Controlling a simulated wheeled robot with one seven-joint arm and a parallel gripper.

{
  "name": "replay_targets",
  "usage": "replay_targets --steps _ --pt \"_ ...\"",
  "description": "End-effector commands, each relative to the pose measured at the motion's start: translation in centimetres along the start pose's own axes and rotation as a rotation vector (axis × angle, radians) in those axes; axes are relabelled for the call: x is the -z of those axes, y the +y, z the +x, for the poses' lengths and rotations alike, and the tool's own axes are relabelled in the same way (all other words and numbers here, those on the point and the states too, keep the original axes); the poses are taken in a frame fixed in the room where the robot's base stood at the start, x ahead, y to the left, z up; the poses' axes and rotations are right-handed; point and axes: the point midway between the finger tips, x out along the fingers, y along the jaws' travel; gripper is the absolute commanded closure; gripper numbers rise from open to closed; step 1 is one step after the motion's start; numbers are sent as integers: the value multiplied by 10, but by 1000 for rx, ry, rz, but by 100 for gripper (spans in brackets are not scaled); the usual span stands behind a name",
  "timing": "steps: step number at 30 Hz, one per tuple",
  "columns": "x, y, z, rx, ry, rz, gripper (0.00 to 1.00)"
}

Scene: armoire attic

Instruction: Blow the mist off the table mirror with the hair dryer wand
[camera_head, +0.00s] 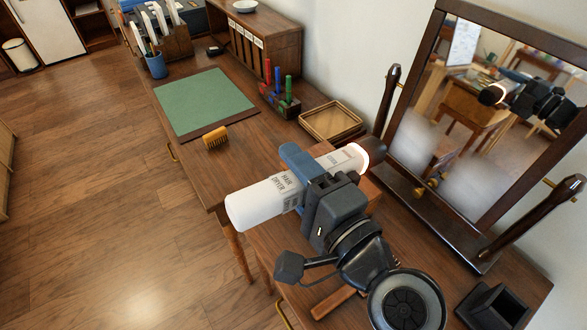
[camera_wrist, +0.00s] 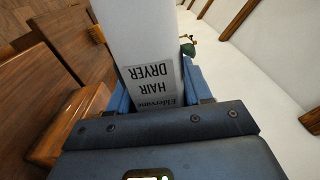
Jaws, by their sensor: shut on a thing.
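The hair dryer wand (camera_head: 255,203) is a white cylinder with a dark nozzle and a glowing ring (camera_head: 361,156). My gripper (camera_head: 303,168) is shut around its labelled middle, and the wand lies nearly level. Its nozzle points right, toward the table mirror (camera_head: 437,79), apart from the glass. The mirror stands tilted in a dark wooden frame. Pale mist covers its lower left (camera_head: 412,140) and lower middle (camera_head: 474,188); the upper glass reflects the room clearly. In the wrist view the wand (camera_wrist: 140,40) runs up between the blue fingers, with its label upside down; its ends are hidden.
A wooden tray (camera_head: 331,139), a holder with coloured pens (camera_head: 280,100), a yellow brush (camera_head: 215,138) and a green mat (camera_head: 204,103) are on the desk behind. A dark open box (camera_head: 492,308) stands in front of the mirror at right. Open floor lies left.

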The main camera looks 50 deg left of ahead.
Motion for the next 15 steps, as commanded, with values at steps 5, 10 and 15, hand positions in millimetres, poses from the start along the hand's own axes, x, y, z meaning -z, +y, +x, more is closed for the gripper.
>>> replay_targets --steps 5,10,15 --pt "-1 -10 -7 1 1 0 100" --pt "-2 -17 -12 1 0 -1 100" --pt "-2 -24 -18 2 1 -1 100"
